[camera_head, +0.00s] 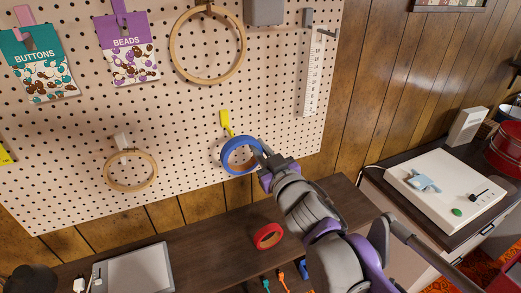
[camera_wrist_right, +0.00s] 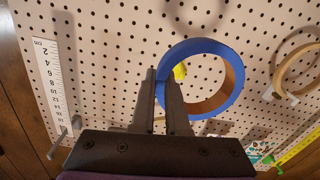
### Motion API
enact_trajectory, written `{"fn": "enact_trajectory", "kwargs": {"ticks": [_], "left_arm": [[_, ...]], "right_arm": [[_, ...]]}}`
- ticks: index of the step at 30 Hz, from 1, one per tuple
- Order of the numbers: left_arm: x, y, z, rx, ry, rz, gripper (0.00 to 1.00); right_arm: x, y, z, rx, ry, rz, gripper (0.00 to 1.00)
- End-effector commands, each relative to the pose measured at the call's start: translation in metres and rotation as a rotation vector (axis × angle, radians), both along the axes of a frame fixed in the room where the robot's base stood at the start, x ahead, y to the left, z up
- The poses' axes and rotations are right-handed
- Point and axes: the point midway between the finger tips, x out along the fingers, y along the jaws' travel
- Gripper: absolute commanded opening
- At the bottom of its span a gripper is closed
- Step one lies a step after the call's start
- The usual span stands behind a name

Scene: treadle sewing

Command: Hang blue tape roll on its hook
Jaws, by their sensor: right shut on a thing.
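The blue tape roll (camera_head: 224,156) is held upright in front of the pegboard by my right gripper (camera_head: 262,157). The gripper is shut on the right side of its ring. In the right wrist view the blue roll (camera_wrist_right: 237,78) lies to the right of my right gripper's fingertips (camera_wrist_right: 161,76). The yellow hook (camera_head: 225,120) is on the pegboard at the ring's top edge in the head view. In the wrist view part of the yellow hook (camera_wrist_right: 180,71) shows through the ring's opening. I cannot tell whether the roll touches the hook. My left gripper is out of view.
Embroidery hoops (camera_head: 131,188), a ruler (camera_head: 311,85), and buttons (camera_head: 36,60) and beads (camera_head: 125,45) packets hang on the pegboard (camera_head: 180,130). A red tape roll (camera_head: 268,236) is on the dark shelf (camera_head: 205,240) below. A white machine (camera_head: 445,190) stands at right.

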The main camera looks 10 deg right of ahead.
Motion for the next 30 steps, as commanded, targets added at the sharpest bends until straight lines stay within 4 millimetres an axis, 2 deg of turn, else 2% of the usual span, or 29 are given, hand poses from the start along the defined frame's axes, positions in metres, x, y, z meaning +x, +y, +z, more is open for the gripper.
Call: {"fn": "enact_trajectory", "kwargs": {"ticks": [30], "left_arm": [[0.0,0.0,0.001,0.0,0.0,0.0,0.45]], "right_arm": [[0.059,0.019,-0.003,0.001,0.0,0.0,0.0]]}}
